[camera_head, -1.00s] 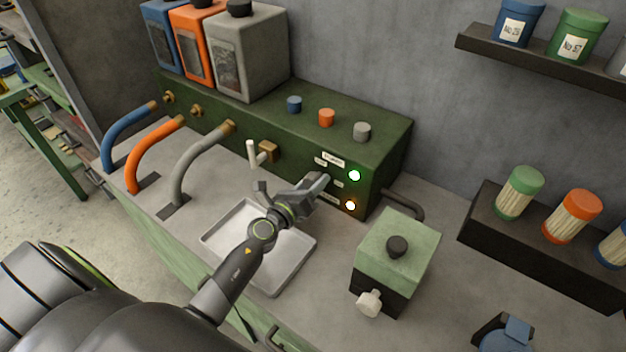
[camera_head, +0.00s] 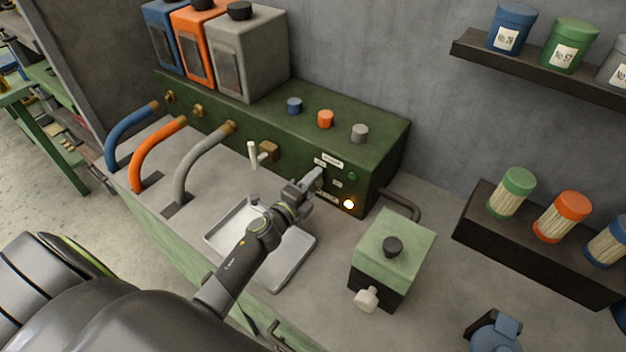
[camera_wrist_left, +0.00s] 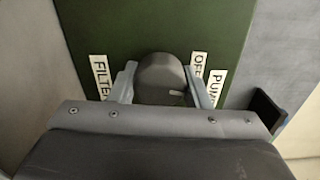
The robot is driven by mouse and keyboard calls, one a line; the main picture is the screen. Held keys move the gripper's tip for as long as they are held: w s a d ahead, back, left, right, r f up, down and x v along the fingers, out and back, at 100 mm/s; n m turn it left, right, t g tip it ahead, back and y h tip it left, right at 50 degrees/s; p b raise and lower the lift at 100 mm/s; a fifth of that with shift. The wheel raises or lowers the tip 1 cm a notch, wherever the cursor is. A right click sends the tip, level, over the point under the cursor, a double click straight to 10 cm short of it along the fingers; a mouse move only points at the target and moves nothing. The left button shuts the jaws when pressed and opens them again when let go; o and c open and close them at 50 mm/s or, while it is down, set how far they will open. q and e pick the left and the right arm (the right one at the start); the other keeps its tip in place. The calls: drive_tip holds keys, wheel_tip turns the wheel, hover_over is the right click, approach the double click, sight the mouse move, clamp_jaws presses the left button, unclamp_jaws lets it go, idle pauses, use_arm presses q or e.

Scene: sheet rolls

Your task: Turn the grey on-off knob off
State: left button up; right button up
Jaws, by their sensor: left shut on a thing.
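My left gripper (camera_head: 314,180) is at the front of the green machine (camera_head: 372,150), near its right end. In the left wrist view the fingers (camera_wrist_left: 162,84) are shut on a round dark grey knob (camera_wrist_left: 160,72), one on each side. A small pale mark shows on the knob's right part, towards the OFF label (camera_wrist_left: 197,65). In the head view the gripper hides the knob. My right gripper is not in view.
A grey tray (camera_head: 285,278) lies below my left arm. A green-topped box (camera_head: 405,235) with a black knob stands to the right. A pale lever tap (camera_head: 254,154) and curved hoses (camera_head: 190,165) are to the left. Wall shelves (camera_head: 530,72) hold containers.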

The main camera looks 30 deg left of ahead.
use_arm(q)
drive_tip(key=shift+n+p, duration=0.3)
drive_tip(key=shift+n, duration=0.8)
drive_tip(key=o, duration=1)
drive_tip(key=shift+s, duration=0.55)
drive_tip(key=s+b, duration=0.1)
drive_tip(key=s, duration=0.4)
drive_tip(key=s+a+b, duration=0.1)
drive_tip(key=s, duration=0.4)
drive_tip(key=s+a, duration=0.1)
drive_tip(key=s, duration=0.4)
drive_tip(key=shift+a+f+b, duration=0.15)
drive_tip(key=shift+b, duration=0.25)
drive_tip(key=shift+s, duration=0.65)
